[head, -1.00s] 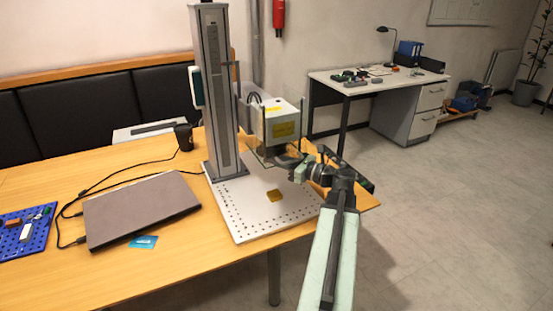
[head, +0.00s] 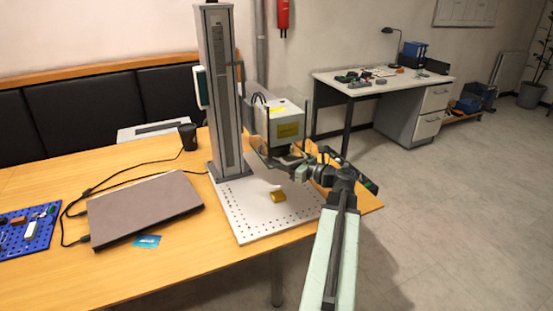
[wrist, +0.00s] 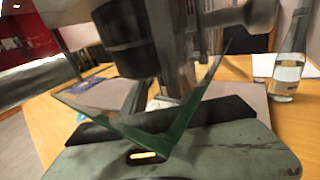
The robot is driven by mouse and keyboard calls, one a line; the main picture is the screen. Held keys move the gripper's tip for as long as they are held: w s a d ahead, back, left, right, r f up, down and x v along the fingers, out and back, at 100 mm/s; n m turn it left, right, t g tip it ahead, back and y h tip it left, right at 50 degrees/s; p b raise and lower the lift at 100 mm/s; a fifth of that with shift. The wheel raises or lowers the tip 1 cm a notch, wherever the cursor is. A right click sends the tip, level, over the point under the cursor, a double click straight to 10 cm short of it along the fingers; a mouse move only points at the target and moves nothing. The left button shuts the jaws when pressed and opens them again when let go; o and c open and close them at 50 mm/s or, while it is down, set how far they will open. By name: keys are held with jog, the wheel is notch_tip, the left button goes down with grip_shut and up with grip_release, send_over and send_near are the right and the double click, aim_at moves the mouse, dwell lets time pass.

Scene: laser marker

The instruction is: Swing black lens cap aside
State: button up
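The laser marker's white head (head: 287,125) hangs from its grey column over a white perforated base plate (head: 245,220). The dark lens area is under the head, and a black lens barrel (wrist: 122,38) fills the upper left of the wrist view. I cannot separate the black lens cap from the barrel. My gripper (head: 298,168) is right beside the underside of the head, by the clear guard panels. Its fingertips are small and partly hidden, so its opening and any contact with the cap cannot be told.
A laptop (head: 145,208), a black cup (head: 188,137) and a blue pegboard (head: 28,232) are on the table to the left. A bottle (wrist: 288,65) stands at right in the wrist view.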

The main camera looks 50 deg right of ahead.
jog(key=shift+s+d+n+g+y, duration=0.5)
jog(key=shift+s+d+n+y, duration=0.95)
jog(key=shift+s, duration=1.75)
jog(key=x, duration=0.7)
jog(key=shift+w+d+m, duration=0.2)
jog(key=shift+w+m, duration=0.1)
jog(key=shift+m, duration=0.05)
jog(key=shift+r+y, duration=0.1)
jog(key=shift+y, duration=0.15)
grip_shut()
